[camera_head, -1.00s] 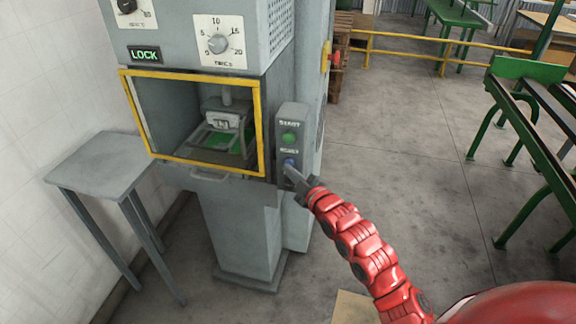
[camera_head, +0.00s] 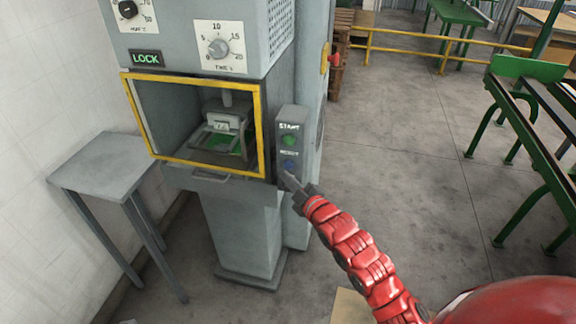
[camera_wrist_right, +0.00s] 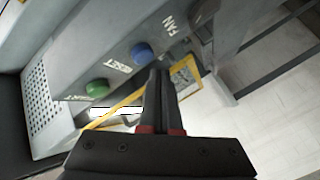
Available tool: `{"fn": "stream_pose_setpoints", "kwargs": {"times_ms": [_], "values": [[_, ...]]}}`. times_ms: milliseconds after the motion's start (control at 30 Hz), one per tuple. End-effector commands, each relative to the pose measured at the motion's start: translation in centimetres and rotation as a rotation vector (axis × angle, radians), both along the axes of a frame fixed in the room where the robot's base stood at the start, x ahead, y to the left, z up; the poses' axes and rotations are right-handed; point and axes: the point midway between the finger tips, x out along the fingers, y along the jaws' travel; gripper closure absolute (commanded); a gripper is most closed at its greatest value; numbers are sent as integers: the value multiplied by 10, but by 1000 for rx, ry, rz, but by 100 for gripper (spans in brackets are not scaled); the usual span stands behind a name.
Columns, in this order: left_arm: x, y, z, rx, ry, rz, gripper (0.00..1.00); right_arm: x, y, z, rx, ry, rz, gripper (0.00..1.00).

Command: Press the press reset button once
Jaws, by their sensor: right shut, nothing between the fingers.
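The press (camera_head: 238,210) is a grey machine with a yellow-framed opening (camera_head: 263,130) and a lit green LOCK sign. Its control box (camera_head: 293,112) on the right side carries a green START button (camera_head: 289,140) and, below it, the blue RESET button (camera_head: 288,164). My right gripper (camera_head: 284,175) is shut and empty, its tips just below the blue button in the head view. In the right wrist view the blue button (camera_wrist_right: 142,53) shows fully, close beside the fingertips (camera_wrist_right: 159,70), with the green button (camera_wrist_right: 97,87) further left. Whether the tips touch the box is unclear. My left gripper is out of view.
A small grey table (camera_head: 100,165) stands left of the press by the white wall. A red knob (camera_head: 335,60) is on the press's right side. Green frames (camera_head: 530,70) stand at the right. Open concrete floor lies between.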

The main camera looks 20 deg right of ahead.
Motion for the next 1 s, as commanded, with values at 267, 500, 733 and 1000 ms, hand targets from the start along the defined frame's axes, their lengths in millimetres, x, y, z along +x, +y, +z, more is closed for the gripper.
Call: {"fn": "stream_pose_setpoints", "kwargs": {"times_ms": [267,500,733,1000], "values": [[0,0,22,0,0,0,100,-24,15,2,1,3,0,100],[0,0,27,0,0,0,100,-37,25,2,0,-1,0,100],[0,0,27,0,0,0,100,-38,25,1,-1,-1,-1,100],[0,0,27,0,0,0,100,-38,25,1,-1,-1,-1,100]]}}
